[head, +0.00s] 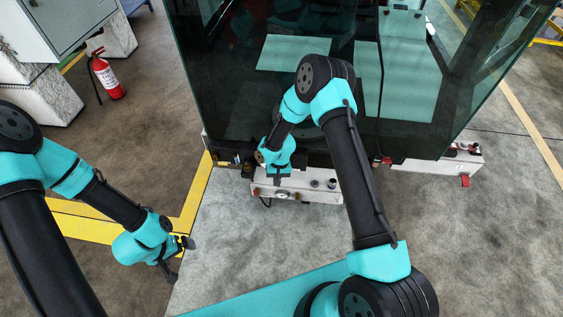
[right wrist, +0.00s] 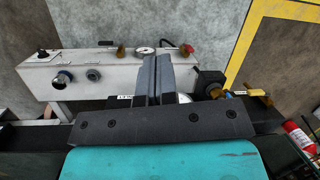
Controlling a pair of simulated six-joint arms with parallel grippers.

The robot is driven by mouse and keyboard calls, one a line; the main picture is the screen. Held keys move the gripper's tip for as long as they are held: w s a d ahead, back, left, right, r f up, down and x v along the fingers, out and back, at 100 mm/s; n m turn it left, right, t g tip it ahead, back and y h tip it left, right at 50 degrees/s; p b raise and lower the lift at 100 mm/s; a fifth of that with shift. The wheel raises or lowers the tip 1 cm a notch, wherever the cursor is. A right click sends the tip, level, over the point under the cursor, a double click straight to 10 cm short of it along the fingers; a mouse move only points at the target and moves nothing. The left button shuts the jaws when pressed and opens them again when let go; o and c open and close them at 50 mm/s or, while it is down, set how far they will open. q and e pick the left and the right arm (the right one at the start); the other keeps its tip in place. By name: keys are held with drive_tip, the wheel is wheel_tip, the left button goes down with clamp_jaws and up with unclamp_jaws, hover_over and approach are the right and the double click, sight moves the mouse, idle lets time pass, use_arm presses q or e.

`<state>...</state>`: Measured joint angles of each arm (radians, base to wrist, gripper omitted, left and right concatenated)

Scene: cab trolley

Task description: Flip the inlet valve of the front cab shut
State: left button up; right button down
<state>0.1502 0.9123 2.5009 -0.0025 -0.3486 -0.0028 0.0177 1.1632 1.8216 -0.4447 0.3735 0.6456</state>
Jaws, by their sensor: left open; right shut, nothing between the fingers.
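The cab (head: 310,100) is a dark-glazed box with a white valve panel (head: 325,196) low on its near side. In the right wrist view, a black fitting (right wrist: 210,82) with a brass body and yellow lever (right wrist: 257,92) sits right of my fingers; it may be the inlet valve, but I cannot read a label. A red-handled valve (right wrist: 187,49) is on the white panel. My right gripper (right wrist: 157,60) is shut and empty, its fingers in front of the panel and left of the black fitting. My left gripper (head: 182,258) is open and empty above the floor, away from the cab.
A round gauge (right wrist: 145,50) and a brass fitting (right wrist: 122,52) are close to my right fingers. Another white panel (head: 430,165) with a red handle (head: 465,181) is at the cab's right. A fire extinguisher (head: 107,78) stands back left. The floor around my left gripper is clear.

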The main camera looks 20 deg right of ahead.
drive_tip(key=w+r+m+h, duration=0.2)
drive_tip(key=w+h, duration=0.4)
drive_tip(key=w, duration=1)
drive_tip(key=shift+w+a+r+m, duration=0.2)
drive_tip(key=shift+w+m, duration=0.1)
drive_tip(key=shift+m, duration=0.2)
drive_tip(key=shift+f, duration=0.15)
drive_tip(key=s+d+f, duration=0.3)
drive_tip(key=d+f, duration=0.4)
drive_tip(key=f, duration=0.2)
drive_tip(key=shift+s, duration=0.2)
